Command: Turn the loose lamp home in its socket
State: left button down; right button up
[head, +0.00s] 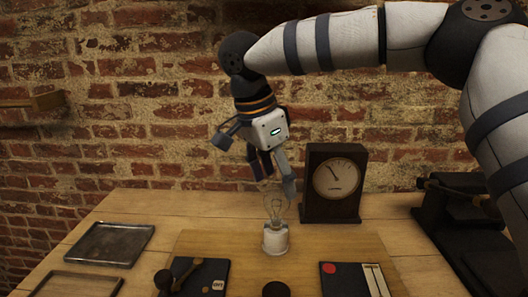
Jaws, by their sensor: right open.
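A clear glass lamp (275,206) stands upright in a white socket (275,239) on a wooden board in the middle of the table. From this view I cannot tell how far the lamp is seated. My right gripper (272,182) is open just above the lamp, with its fingers pointing down near the top of the glass. It holds nothing that I can see, and I cannot tell whether a finger touches the bulb. My left gripper is not in view.
A dark-cased dial meter (312,206) stands close behind the lamp to the right. Metal trays (82,244) lie at the left. Dark apparatus (432,205) stands at the right.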

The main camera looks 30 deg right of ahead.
aim_at(278, 190)
jog(key=x, duration=0.6)
jog(key=shift+w+d+f, duration=0.1)
jog(key=shift+w+f, duration=0.05)
jog(key=shift+f, duration=0.15)
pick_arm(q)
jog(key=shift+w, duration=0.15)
pick_arm(e)
jog(key=shift+c, duration=0.5)
jog(key=c, duration=1.2)
jog(key=shift+r+m, duration=0.2)
jog(key=shift+m, duration=0.4)
jog(key=shift+c, duration=0.2)
jog(key=shift+m+g+p, duration=0.3)
jog(key=shift+m+g, duration=0.1)
jog(key=shift+m, duration=0.5)
jog(key=shift+m+g, duration=0.3)
jog(key=shift+m, duration=0.7)
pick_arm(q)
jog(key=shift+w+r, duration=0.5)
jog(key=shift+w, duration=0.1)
pick_arm(e)
jog(key=shift+s+f+m, duration=0.2)
jog(key=shift+s+m, duration=0.05)
jog(key=shift+m, duration=0.45)
